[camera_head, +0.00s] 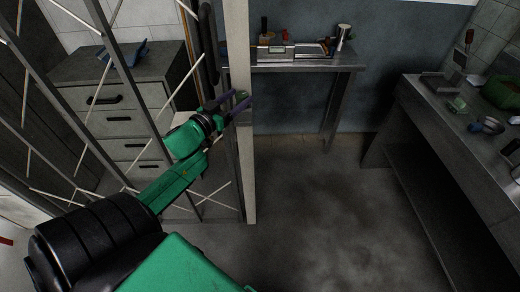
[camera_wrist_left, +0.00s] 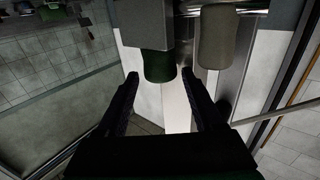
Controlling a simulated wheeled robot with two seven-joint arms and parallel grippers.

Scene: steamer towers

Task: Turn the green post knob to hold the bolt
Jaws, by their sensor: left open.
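The green post knob (camera_wrist_left: 159,68) hangs below a grey block in the left wrist view, with a beige-grey knob (camera_wrist_left: 216,40) to its right. My left gripper (camera_wrist_left: 160,76) is open, its two dark fingers pointing at the green knob. The knob appears between the fingertips; I cannot tell whether they touch it. In the head view my left gripper (camera_head: 241,104) reaches the pale edge post (camera_head: 246,180) of the barred door, where a small green bit shows at the tips. The bolt is not clearly visible. My right gripper is not in view.
The barred door (camera_head: 110,110) stands close beside my left arm. A grey drawer cabinet (camera_head: 125,117) is behind its bars. A metal table (camera_head: 305,68) with tools is at the back, and a workbench (camera_head: 440,110) is at right. The floor between is clear.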

